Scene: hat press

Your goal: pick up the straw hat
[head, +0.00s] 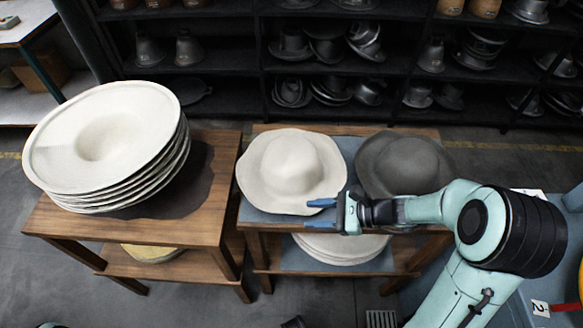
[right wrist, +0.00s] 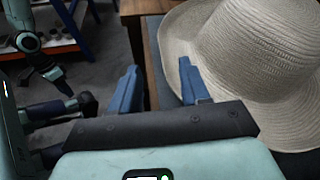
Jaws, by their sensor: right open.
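The pale straw hat (head: 292,165) lies crown up with a wavy brim on the blue-grey top of the middle wooden stand (head: 245,226). My right gripper (head: 320,206) is at the hat's near right brim, its blue fingers pointing left. In the right wrist view, the hat's woven crown and brim (right wrist: 262,50) fill the right side. There the right gripper (right wrist: 160,69) is open, with the brim close to its right finger; I cannot tell whether they touch. Part of what looks like my left arm shows at the left of that view; its jaw state is unclear.
A dark grey hat (head: 405,160) sits right of the straw hat, behind my right arm. A stack of large pale hat blanks (head: 105,135) stands on the left wooden table (head: 215,215). More pale hats (head: 340,248) lie on the lower shelf. Dark shelving (head: 230,65) stands behind.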

